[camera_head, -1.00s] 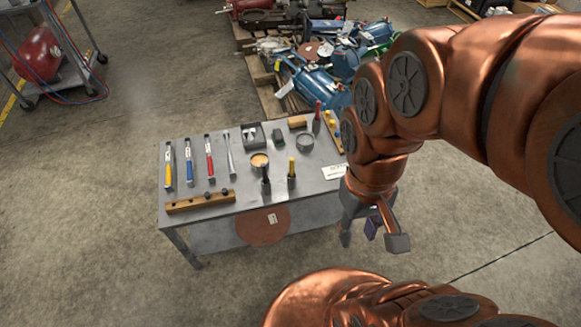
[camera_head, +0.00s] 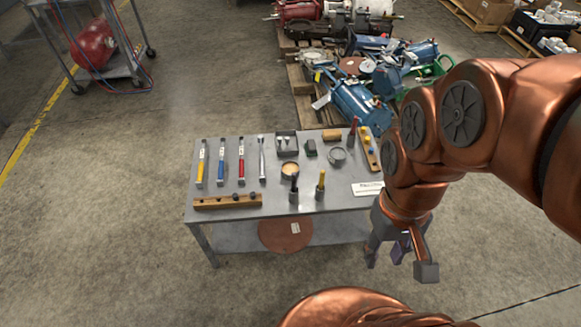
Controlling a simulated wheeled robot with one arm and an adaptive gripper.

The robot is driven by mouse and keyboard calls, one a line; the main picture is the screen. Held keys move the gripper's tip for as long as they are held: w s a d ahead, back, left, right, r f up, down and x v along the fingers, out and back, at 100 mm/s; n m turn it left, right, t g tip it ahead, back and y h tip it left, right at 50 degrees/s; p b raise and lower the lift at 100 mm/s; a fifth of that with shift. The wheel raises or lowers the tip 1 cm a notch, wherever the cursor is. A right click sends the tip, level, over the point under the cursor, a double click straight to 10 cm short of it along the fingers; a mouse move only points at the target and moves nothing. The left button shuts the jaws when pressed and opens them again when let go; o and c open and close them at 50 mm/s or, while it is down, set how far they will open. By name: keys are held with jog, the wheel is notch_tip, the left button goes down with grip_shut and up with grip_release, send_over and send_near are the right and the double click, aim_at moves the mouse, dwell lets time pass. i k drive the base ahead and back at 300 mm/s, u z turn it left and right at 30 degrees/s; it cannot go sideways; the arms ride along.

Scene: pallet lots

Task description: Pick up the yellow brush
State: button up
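A long slim tool with a yellow end and a pale label (camera_head: 200,163) lies flat at the left of the grey metal table (camera_head: 230,222), beside similar blue and red ones. A yellow-handled piece with a dark base (camera_head: 321,187) stands upright near the table's front middle. I cannot tell for certain which of these is the yellow brush. My gripper (camera_head: 399,262) hangs off the table's front right corner, clear of both. Its fingers are spread apart, and nothing shows between them.
A pallet of machinery parts (camera_head: 360,90) stands behind. The floor left of the table is clear.

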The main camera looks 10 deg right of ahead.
aim_at(322, 172)
jog(key=k, duration=0.5)
jog(key=z, duration=1.1)
jog(key=i, duration=1)
jog(key=u, duration=2.95)
